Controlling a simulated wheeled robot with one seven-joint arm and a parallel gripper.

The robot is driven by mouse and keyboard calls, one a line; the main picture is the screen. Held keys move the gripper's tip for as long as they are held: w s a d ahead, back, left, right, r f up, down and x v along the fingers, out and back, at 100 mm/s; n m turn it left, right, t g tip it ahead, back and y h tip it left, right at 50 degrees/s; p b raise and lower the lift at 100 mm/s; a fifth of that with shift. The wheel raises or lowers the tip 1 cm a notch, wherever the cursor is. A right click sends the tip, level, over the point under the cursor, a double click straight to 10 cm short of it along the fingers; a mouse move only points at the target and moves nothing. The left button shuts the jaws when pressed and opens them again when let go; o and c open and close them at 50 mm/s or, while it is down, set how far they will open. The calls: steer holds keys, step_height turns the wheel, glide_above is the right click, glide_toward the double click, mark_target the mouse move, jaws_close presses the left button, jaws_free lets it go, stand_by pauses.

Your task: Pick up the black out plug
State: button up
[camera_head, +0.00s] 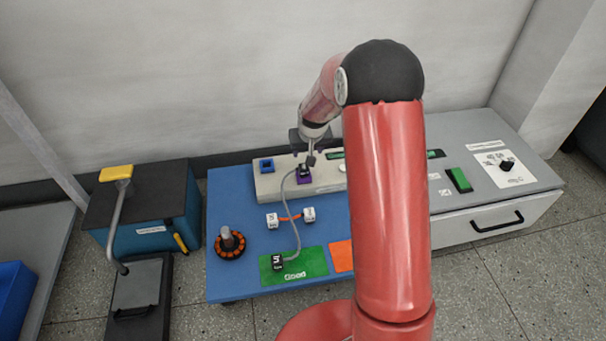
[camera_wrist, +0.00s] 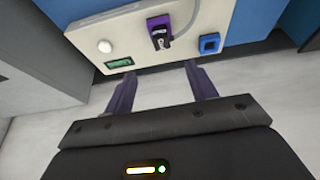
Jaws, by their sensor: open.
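A black plug (camera_head: 304,171) sits in the purple socket (camera_head: 304,181) on the beige panel (camera_head: 330,184). A grey cable runs from it to a black block-shaped plug (camera_head: 277,262) lying on the green mat (camera_head: 318,262). The labels are too small to tell which black plug is marked out. In the wrist view, a black plug (camera_wrist: 160,40) shows in the purple socket (camera_wrist: 155,22), ahead of the fingers. My gripper (camera_wrist: 160,68) is open, with nothing between its fingers. In the head view, my gripper (camera_head: 312,150) is above the panel near the purple socket, partly hidden behind my wrist.
A blue socket (camera_head: 267,165) is beside the purple one. White blocks joined by an orange cable (camera_head: 290,217) and an orange-black motor (camera_head: 230,243) lie on the blue table (camera_head: 236,192). A grey drawer unit (camera_head: 490,220) stands right. My arm hides part of the table.

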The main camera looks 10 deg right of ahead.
glide_above(304, 166)
steer(key=s, duration=0.3)
step_height(304, 166, down, 8)
steer(key=shift+s+r+b, duration=0.15)
steer(key=shift+b, duration=0.15)
steer(key=x, duration=0.4)
steer(key=b+x, duration=0.1)
steer(key=x, duration=0.2)
steer(key=shift+w+a+r, duration=0.1)
steer(key=shift+w+a, duration=0.05)
steer(key=shift+w, duration=0.2)
steer(key=c, duration=1.2)
steer(key=shift+r, duration=0.1)
step_height(304, 166, up, 20)
steer(key=p, duration=0.2)
steer(key=shift+p, duration=0.35)
jaws_close()
steer(key=shift+r+p, duration=1)
steer(key=shift+r, duration=0.5)
